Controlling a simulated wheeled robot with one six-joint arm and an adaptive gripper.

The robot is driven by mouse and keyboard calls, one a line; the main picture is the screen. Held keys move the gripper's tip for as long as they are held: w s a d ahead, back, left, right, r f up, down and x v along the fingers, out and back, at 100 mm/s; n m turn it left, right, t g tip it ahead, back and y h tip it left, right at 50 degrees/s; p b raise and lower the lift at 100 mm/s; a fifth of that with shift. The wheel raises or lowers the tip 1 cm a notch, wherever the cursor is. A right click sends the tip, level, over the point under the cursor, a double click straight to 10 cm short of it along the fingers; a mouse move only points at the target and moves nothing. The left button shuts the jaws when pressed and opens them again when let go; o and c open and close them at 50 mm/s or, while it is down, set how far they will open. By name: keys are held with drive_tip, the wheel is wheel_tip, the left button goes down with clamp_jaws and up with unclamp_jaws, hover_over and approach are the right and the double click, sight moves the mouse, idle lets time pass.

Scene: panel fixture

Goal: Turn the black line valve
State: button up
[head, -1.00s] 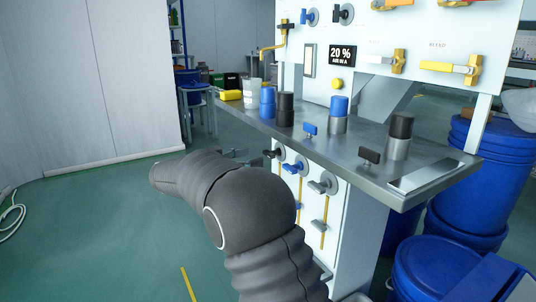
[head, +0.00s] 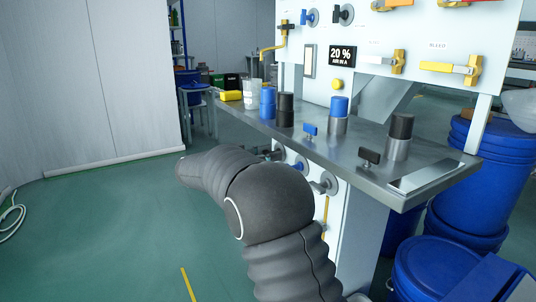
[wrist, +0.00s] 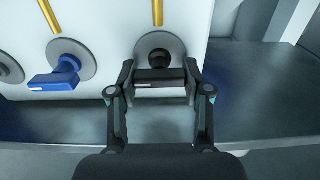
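The black valve handle (wrist: 160,82) sits on a round grey plate on the white panel, level in the wrist view. My gripper (wrist: 159,78) is open around it, with one finger beside each end of the handle. I cannot tell whether the fingers touch it. A yellow line (wrist: 157,12) meets the black valve's plate in the wrist view.
A blue valve (wrist: 62,75) is left of the black one in the wrist view, and a grey valve (wrist: 8,70) lies further left. In the head view, the steel bench (head: 335,150) overhangs these valves. Blue drums (head: 440,270) stand at right.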

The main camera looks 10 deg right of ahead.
drive_tip(key=shift+c, duration=0.6)
drive_tip(key=shift+n, duration=0.3)
drive_tip(key=n, duration=0.3)
drive_tip(key=shift+w+n, duration=0.1)
drive_tip(key=shift+n, duration=0.2)
drive_tip(key=n, duration=0.4)
drive_tip(key=shift+n+p, duration=0.3)
drive_tip(key=shift+p, duration=0.05)
drive_tip(key=n+p, duration=0.2)
drive_tip(key=n, duration=0.2)
drive_tip(key=shift+w, duration=0.1)
drive_tip(key=n+p, duration=0.3)
drive_tip(key=n, duration=0.2)
drive_tip(key=shift+f, duration=0.2)
drive_tip(key=shift+p, duration=0.3)
